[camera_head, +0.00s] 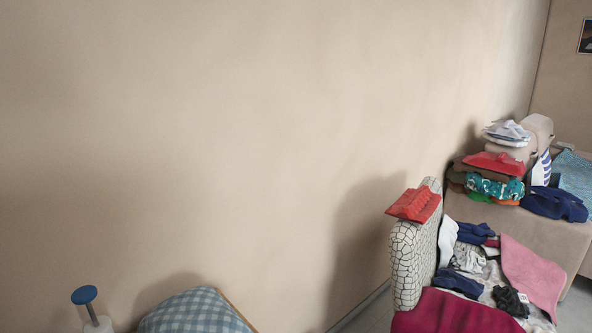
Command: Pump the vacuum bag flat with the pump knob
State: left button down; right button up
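The stem rises from a white rounded body (98,324), cut off by the lower edge. A blue-and-white checked bulging thing (197,312) lies to its right, also cut off below; I cannot tell whether it is the vacuum bag. Neither of my grippers shows in this view.
A patterned armchair or sofa (408,265) at the right holds loose clothes, with a red folded cloth (414,204) on its arm. Behind it, a beige sofa (535,228) carries a stack of folded clothes (490,178). A bare beige wall (230,130) fills the left and middle.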

aim_at(85, 294)
jog(key=u, duration=1.25)
